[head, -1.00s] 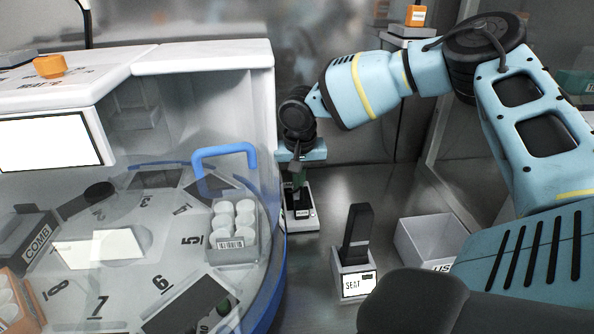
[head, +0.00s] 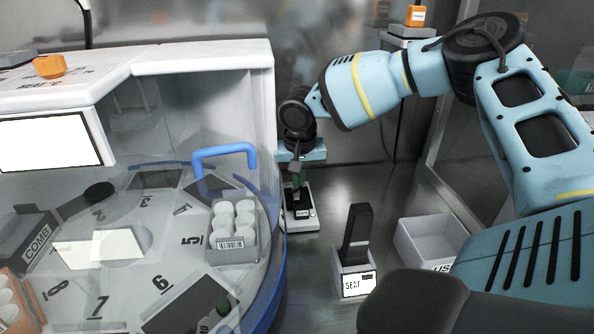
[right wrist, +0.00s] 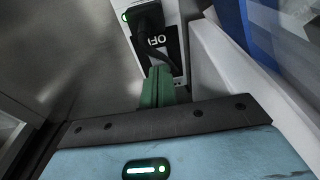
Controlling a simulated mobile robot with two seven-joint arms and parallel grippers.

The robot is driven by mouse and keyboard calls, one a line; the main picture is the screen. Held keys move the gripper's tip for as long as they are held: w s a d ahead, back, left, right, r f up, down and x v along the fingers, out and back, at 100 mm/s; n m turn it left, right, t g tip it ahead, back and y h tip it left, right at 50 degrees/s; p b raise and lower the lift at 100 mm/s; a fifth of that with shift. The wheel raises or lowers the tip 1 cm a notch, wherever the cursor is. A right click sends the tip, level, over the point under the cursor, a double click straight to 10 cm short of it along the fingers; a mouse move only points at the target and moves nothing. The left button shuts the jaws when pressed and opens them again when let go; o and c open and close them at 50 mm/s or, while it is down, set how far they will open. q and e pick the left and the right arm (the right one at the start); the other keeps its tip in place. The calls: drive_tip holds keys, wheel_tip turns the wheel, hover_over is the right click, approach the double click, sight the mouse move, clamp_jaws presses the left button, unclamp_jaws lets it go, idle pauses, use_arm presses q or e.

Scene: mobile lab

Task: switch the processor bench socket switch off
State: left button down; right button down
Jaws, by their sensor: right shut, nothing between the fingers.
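The bench socket (head: 302,222) is a small pale unit on the bench floor, just right of the white processor. In the right wrist view the socket panel (right wrist: 172,14) carries a black plug-like block (right wrist: 146,18), a small green-lit ring and a dark plate reading OFF (right wrist: 157,41). My right gripper (head: 297,180) points down over the socket. Its green fingertips (right wrist: 158,76) are shut, empty, and right at the lower part of the dark plate. I cannot tell whether they touch it. The switch's rocker is partly hidden by the fingers. My left gripper is not in view.
The processor (head: 205,58) with its clear round cover and blue handle (head: 224,151) stands close on the left. A SEAT holder (head: 353,283) with a dark upright piece and a grey open bin (head: 425,243) stand to the right.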

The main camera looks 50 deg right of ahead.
sight(298, 197)
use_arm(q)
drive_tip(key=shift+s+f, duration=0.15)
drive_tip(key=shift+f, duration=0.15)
use_arm(e)
drive_tip(key=shift+f, duration=0.35)
idle(0.4)
